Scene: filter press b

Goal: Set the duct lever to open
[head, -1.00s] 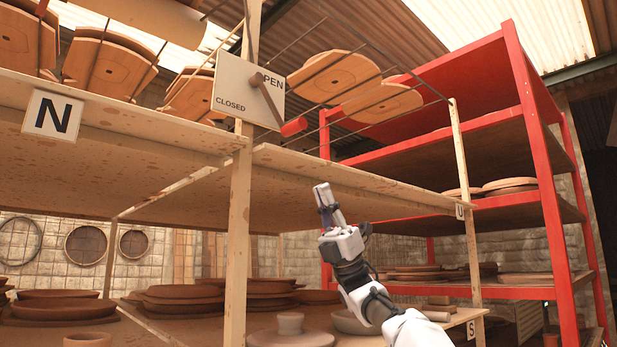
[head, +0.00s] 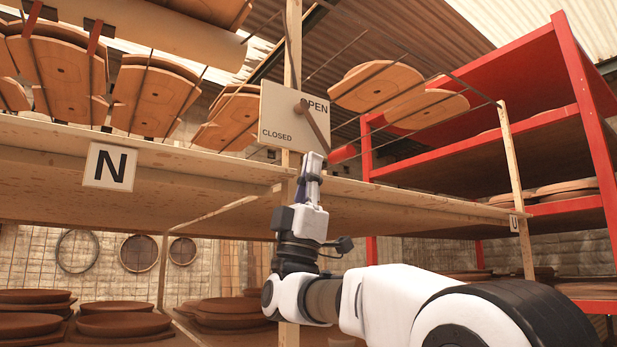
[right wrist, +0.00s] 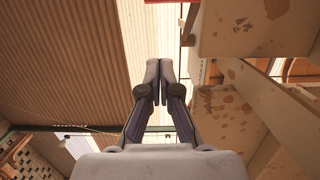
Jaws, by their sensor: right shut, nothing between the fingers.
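The duct lever (head: 315,126) is a brown bar with a red grip (head: 343,153) at its lower end. It pivots on a pale plate (head: 277,118) marked OPEN at the upper right and CLOSED at the lower left. The lever slants down to the right, away from both words. My right gripper (head: 312,158) points up just below the plate, to the left of the red grip. I cannot tell whether it touches the lever. Its fingers are shut and empty, as the right wrist view also shows (right wrist: 160,66). My left gripper is not in view.
A wooden post (head: 292,60) stands behind the plate. A wooden shelf (head: 420,203) runs across below it, with an N sign (head: 109,166) at the left. A red rack (head: 585,90) stands at the right. Thin rods and hanging boards (head: 375,87) are overhead.

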